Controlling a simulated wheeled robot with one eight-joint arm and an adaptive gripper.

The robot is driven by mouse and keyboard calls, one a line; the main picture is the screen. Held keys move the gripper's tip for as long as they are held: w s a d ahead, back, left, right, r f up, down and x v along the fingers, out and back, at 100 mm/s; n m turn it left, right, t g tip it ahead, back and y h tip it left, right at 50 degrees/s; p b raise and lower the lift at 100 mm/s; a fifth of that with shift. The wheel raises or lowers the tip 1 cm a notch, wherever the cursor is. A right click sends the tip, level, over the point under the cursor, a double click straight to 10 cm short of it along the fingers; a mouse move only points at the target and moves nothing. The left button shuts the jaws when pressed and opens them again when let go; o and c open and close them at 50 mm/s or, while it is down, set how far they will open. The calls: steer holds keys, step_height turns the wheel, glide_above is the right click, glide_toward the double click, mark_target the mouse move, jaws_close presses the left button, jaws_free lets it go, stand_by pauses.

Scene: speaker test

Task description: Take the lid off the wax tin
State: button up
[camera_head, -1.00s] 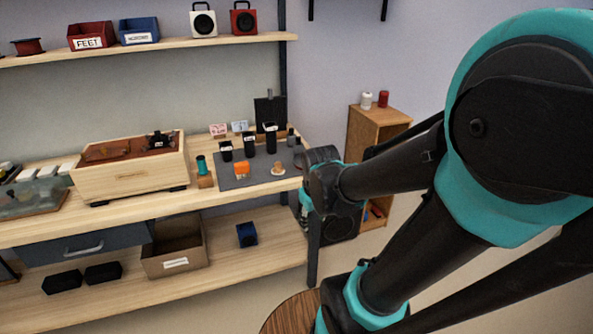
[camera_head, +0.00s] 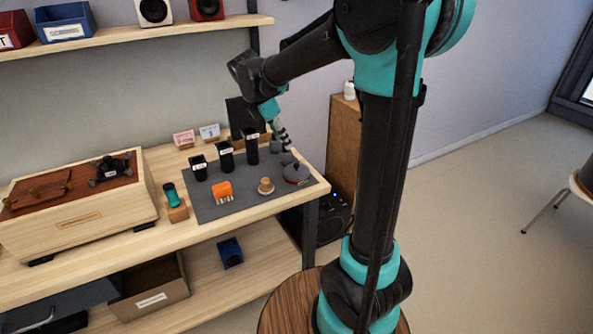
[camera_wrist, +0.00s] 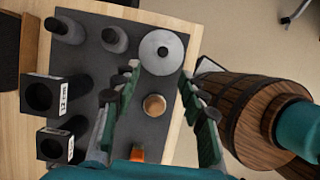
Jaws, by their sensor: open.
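The wax tin (camera_head: 296,174) is a round grey tin with a small knob on its lid. It stands at the right end of the dark grey mat (camera_head: 240,204) on the bench. The lid appears to be on it. In the wrist view the tin (camera_wrist: 161,52) shows from above, just beyond my fingertips and roughly between their directions. My gripper (camera_wrist: 160,74) is open and empty, with its fingers spread to both sides. In the head view my gripper (camera_head: 283,138) hangs above and slightly left of the tin, apart from it.
Black labelled boxes (camera_head: 225,156) stand left of the tin. A small tan piece (camera_head: 266,186) and an orange item (camera_head: 222,191) lie nearer the front. Two grey bottles (camera_wrist: 115,39) stand beside the tin. A wooden case (camera_head: 80,210) is farther left.

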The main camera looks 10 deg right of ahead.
glide_above(296, 164)
steer(key=a, duration=0.3)
steer(key=f, duration=0.5)
steer(key=shift+s+d+f, duration=0.1)
steer(key=shift+d+f, duration=0.1)
steer(key=shift+s+x, duration=0.2)
steer(key=shift+x, duration=1.3)
steer(key=shift+s+x, duration=0.15)
steer(key=shift+x, duration=1.35)
jaws_close()
